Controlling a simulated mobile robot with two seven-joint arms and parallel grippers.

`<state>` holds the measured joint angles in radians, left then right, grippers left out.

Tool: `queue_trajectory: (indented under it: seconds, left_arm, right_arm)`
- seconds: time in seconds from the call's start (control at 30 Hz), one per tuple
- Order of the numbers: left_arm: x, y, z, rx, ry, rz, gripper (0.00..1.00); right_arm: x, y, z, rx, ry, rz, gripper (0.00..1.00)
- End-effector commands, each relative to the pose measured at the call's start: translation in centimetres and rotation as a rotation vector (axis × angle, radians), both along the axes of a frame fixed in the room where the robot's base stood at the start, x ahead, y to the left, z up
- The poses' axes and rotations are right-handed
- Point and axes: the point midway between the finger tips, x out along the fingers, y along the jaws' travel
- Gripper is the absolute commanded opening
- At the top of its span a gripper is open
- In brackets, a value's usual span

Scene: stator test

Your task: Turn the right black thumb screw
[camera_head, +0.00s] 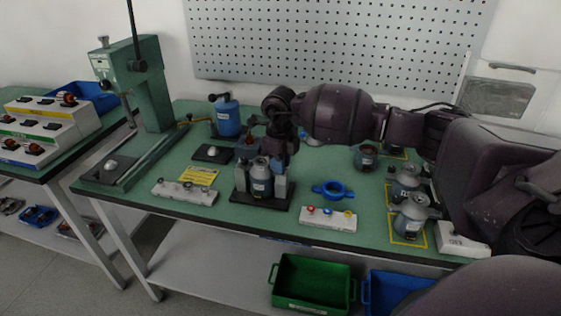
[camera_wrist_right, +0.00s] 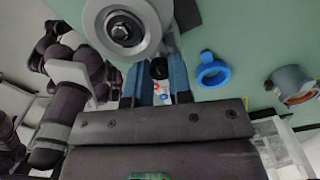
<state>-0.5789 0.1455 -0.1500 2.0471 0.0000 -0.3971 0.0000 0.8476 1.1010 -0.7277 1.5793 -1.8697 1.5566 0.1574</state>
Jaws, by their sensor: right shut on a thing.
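The black thumb screw (camera_wrist_right: 158,68) shows in the wrist view as a small dark knob. The blue-padded fingers of my right gripper (camera_wrist_right: 158,82) are shut on it, one on each side. Next to it is a round silver part with a dark centre (camera_wrist_right: 122,30). In the head view my right arm reaches in from the right, and its hand is over the back of a test fixture with a black base (camera_head: 262,199). A grey stator unit (camera_head: 261,184) stands upright in the fixture. The screw cannot be made out there. My left gripper is not in view.
A blue ring holder (camera_head: 333,190) and a button box (camera_head: 328,218) stand right of the fixture. A grey switch box (camera_head: 184,192) and a yellow label (camera_head: 198,176) lie left. A green press (camera_head: 145,85) stands farther left. Several motor units stand under my arm at the right.

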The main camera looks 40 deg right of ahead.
Motion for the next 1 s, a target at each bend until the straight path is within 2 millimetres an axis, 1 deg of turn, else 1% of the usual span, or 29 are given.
queue_trajectory:
  seconds: [0.07,0.1,0.27,0.53,0.67,0.77,1.0]
  left_arm:
    - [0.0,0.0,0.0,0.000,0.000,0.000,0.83]
    - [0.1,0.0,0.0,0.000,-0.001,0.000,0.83]
    - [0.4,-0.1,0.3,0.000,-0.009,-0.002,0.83]
    - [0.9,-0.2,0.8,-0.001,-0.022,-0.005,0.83]
    - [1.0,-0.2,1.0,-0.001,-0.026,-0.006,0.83]
    - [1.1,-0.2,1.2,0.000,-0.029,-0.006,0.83]
    - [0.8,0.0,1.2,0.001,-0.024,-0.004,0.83]
  right_arm:
    - [0.0,0.0,0.0,-0.001,0.000,0.000,0.00]
    - [0.0,0.0,0.0,-0.001,0.000,0.001,0.21]
    - [0.0,0.0,0.0,-0.001,0.000,0.001,0.46]
    - [0.0,0.0,0.1,0.000,-0.001,0.002,0.46]
    - [0.1,0.0,0.8,0.000,-0.003,0.002,0.46]
    - [0.1,0.0,2.2,-0.001,-0.005,0.002,0.46]
    - [0.1,0.0,6.6,-0.001,-0.006,0.002,0.46]
